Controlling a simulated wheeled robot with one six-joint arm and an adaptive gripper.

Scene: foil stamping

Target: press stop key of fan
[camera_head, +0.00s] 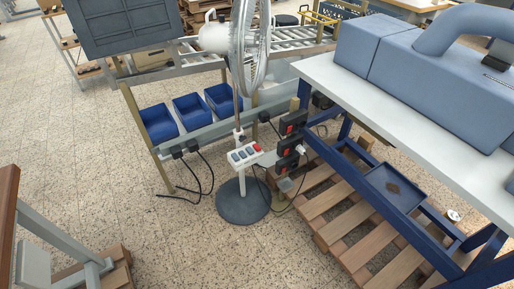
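A standing fan (247,50) stands in the middle of the head view, its head cut by the top edge. Its pole rises from a round dark grey base (243,201) on the floor. A white control box (240,162) sits on the pole, facing me and slightly tilted. It carries a row of grey-blue keys and one red key (257,147) at the right end. Markings on the keys are too small to read, so I cannot tell which is the stop key. My gripper is not in view.
A white-topped bench (336,92) with blue legs stands at right, above a wooden pallet (345,226). Blue bins (191,111) and a conveyor frame lie behind the fan. Cables hang near the pole. Speckled floor (170,235) is clear in front and left of the base.

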